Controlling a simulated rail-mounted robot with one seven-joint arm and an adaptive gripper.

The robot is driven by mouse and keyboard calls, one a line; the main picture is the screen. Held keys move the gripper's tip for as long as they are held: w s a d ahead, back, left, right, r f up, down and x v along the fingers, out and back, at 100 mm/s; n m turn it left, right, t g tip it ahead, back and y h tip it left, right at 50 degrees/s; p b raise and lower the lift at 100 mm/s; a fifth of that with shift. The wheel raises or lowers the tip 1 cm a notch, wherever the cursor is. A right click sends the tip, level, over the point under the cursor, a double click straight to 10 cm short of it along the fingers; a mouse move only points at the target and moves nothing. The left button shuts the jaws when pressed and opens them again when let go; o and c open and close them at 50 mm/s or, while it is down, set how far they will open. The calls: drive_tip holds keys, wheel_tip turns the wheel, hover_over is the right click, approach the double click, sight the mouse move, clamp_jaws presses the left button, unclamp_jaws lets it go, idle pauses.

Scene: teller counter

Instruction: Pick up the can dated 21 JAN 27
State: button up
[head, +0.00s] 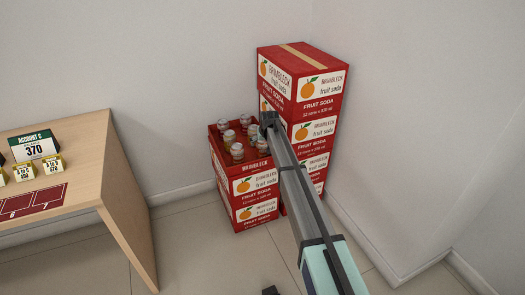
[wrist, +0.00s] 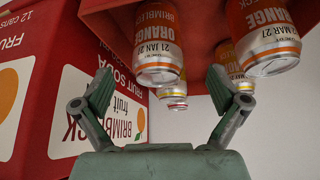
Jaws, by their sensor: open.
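The can dated 21 JAN 27 (wrist: 158,45) is orange and silver and appears upside down at the top centre of the wrist view, beyond my fingertips. My gripper (wrist: 160,88) is open and empty, one finger on each side of the space below that can in the picture. A similar orange can with a MAR date (wrist: 268,42) is to its right. In the head view my gripper (head: 268,121) is at the right edge of the open red crate (head: 243,170) of cans. I cannot tell the dated can apart there.
A tall stack of red fruit soda boxes (head: 317,100) stands close behind and right of the crate; a box (wrist: 25,75) fills the wrist view's left. More cans (wrist: 172,98) are partly hidden. A wooden counter (head: 85,145) stands left, with clear floor between.

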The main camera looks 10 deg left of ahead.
drive_tip(key=shift+w+b+x, duration=0.25)
drive_tip(key=shift+b+x, duration=0.05)
drive_tip(key=shift+x, duration=3.5)
drive_tip(key=shift+d+r, duration=0.1)
drive_tip(key=shift+d, duration=0.05)
drive_tip(key=c, duration=1.5)
drive_tip(key=shift+c, duration=0.3)
drive_tip(key=shift+r, duration=0.15)
